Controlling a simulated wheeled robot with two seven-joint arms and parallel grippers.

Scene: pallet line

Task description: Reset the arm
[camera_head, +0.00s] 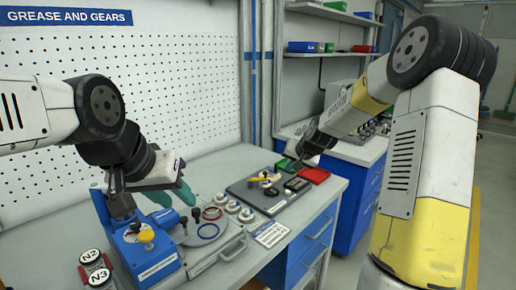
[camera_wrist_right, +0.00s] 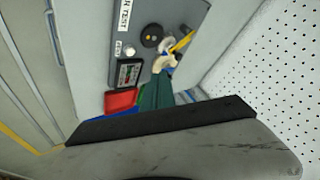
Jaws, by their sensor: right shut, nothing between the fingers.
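My right arm reaches from the right side of the head view to above the back of a dark grey test panel (camera_head: 266,203). In the right wrist view my right gripper (camera_wrist_right: 160,78) shows its teal fingers together, with nothing between them. The fingers appear over the panel, close to a small pale part and a yellow-handled tool (camera_wrist_right: 183,42); whether they touch is unclear. My left gripper (camera_head: 178,203) hangs at the left of the head view, teal fingers apart and empty, over the blue-and-grey fixture (camera_head: 155,262).
A red tray (camera_head: 315,175) lies beside the panel. Several rings and round parts (camera_head: 232,207) sit on the bench near the fixture. Two labelled cans (camera_head: 95,268) stand at the lower left. A white pegboard wall (camera_head: 170,75) bounds the back.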

